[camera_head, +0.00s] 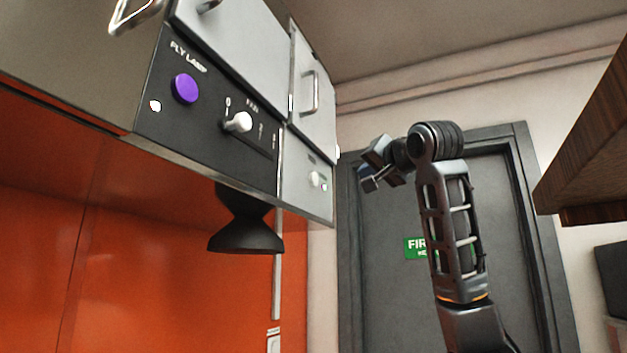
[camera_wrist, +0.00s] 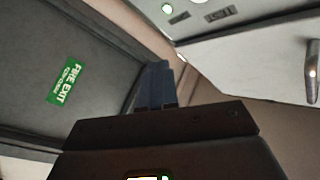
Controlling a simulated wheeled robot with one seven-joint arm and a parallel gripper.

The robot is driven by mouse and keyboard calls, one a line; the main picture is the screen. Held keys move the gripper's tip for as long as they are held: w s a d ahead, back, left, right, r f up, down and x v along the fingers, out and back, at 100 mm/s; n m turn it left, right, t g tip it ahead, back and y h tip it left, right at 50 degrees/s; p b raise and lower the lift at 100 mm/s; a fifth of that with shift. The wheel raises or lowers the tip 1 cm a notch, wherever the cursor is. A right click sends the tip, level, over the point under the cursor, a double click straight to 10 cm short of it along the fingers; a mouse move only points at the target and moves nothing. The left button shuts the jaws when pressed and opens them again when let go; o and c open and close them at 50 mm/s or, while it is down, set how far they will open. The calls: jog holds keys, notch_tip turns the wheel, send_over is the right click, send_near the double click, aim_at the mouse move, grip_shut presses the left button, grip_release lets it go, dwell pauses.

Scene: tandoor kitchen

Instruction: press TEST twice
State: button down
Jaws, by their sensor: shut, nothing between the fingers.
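No label reading TEST is legible in either view. A small panel (camera_head: 308,190) at the right end of the hood front carries a white round control (camera_head: 314,179) and a small green spot (camera_head: 324,187); its lettering is too small to read. In the wrist view, a small pale-green round control (camera_wrist: 167,8) shows at the top edge, beside a dark label plate (camera_wrist: 219,14). My gripper (camera_head: 368,182) is shut and empty, to the right of the small panel and apart from it. Its closed fingers (camera_wrist: 155,85) show in the wrist view.
The hood's black panel has a purple FLY LAMP button (camera_head: 185,88) and a white-handled switch (camera_head: 238,122). A black flared fitting (camera_head: 246,235) hangs below. A grey door (camera_head: 385,270) with a FIRE EXIT sign (camera_wrist: 67,83) stands behind. A wooden shelf (camera_head: 590,160) juts in at right.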

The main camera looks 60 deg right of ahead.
jog(key=shift+w, duration=0.1)
jog(key=w, duration=0.8)
jog(key=shift+w+a, duration=0.3)
jog(key=shift+w, duration=0.1)
dwell(1.8)
jog(key=shift+w, duration=0.3)
jog(key=shift+w+a, duration=0.1)
jog(key=shift+w, duration=0.35)
dwell(0.7)
dwell(0.4)
jog(key=shift+s, duration=0.85)
jog(key=shift+s+d, duration=0.15)
jog(key=shift+s, duration=1.1)
jog(key=shift+s+d, duration=0.1)
jog(key=shift+s, duration=1.15)
